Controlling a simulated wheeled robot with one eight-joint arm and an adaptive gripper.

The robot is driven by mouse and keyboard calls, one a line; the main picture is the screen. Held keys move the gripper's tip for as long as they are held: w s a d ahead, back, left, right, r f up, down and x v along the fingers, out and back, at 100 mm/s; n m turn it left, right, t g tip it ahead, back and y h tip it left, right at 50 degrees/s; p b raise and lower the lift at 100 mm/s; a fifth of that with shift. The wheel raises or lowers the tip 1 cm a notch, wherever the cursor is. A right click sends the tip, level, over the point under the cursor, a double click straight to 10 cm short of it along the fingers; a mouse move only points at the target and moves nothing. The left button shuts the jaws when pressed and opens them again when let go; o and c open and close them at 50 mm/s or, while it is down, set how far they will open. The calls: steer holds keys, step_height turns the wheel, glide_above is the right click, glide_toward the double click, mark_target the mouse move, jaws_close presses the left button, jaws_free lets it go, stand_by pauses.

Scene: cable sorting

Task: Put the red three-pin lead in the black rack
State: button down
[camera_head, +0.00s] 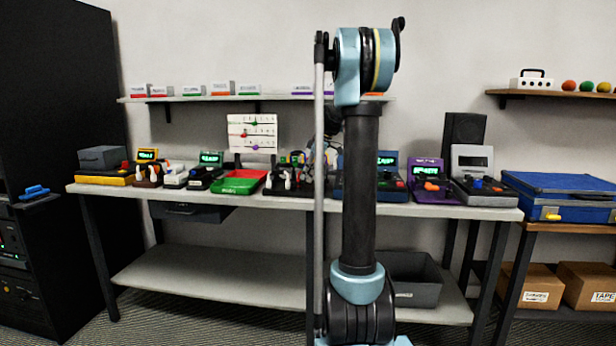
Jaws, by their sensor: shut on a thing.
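My arm stands upright in the middle of the head view and covers part of the bench behind it. My gripper is hidden behind the arm; only small dark and pale parts show left of the arm's upper link, too unclear to tell apart. I cannot make out a red three-pin lead. A black holder (291,188) with white, dark and coloured pieces stands on the bench, just left of the arm. It may be the black rack, but I cannot be sure. A tall black cabinet (70,130) stands at the far left.
The long bench (450,211) carries several coloured devices. A green-and-red tray (238,182) lies left of the black holder. A blue case (560,193) rests on the right-hand table. A dark bin (412,283) stands on the lower shelf (200,270), which is clear on the left.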

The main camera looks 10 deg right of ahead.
steer(key=shift+f, duration=0.15)
stand_by(0.5)
steer(key=c, duration=1.5)
jaws_free()
steer(key=shift+o, duration=0.2)
steer(key=o, duration=0.5)
steer(key=shift+r, duration=4.05)
steer(key=shift+s, duration=0.1)
